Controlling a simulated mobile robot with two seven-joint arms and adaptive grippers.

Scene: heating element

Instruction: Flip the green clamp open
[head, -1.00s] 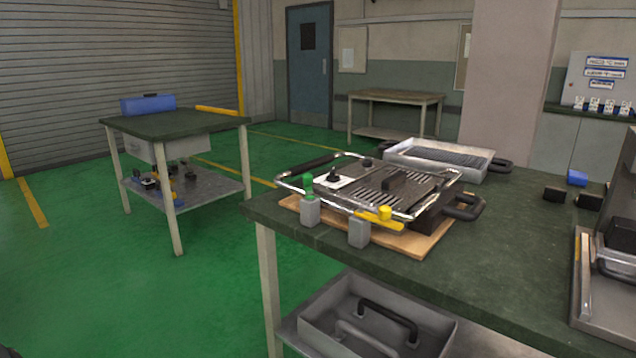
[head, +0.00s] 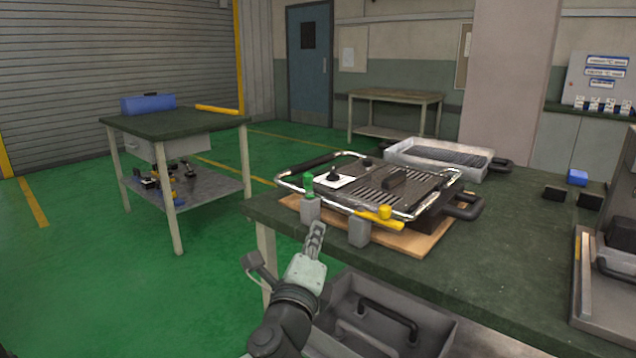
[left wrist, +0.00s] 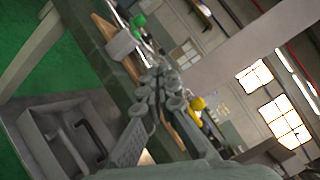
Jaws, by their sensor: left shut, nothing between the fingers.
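The green clamp (head: 308,183) stands upright on a grey block (head: 310,208) at the front left corner of the heating element (head: 385,185). A yellow clamp (head: 378,216) lies across a second grey block (head: 359,231) to its right. My left gripper (head: 318,230) is shut and empty, in front of the table edge and just below the green clamp's block, apart from the clamp. In the left wrist view the green clamp (left wrist: 138,21) and the yellow clamp (left wrist: 197,103) show beyond the shut fingers (left wrist: 158,80). My right gripper is not in view.
The heating element rests on a wooden board (head: 420,244) on the dark green table (head: 500,260). A metal tray (head: 440,160) stands behind it. A grey bin (head: 425,325) with black handles is on the shelf below. Open floor lies to the left.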

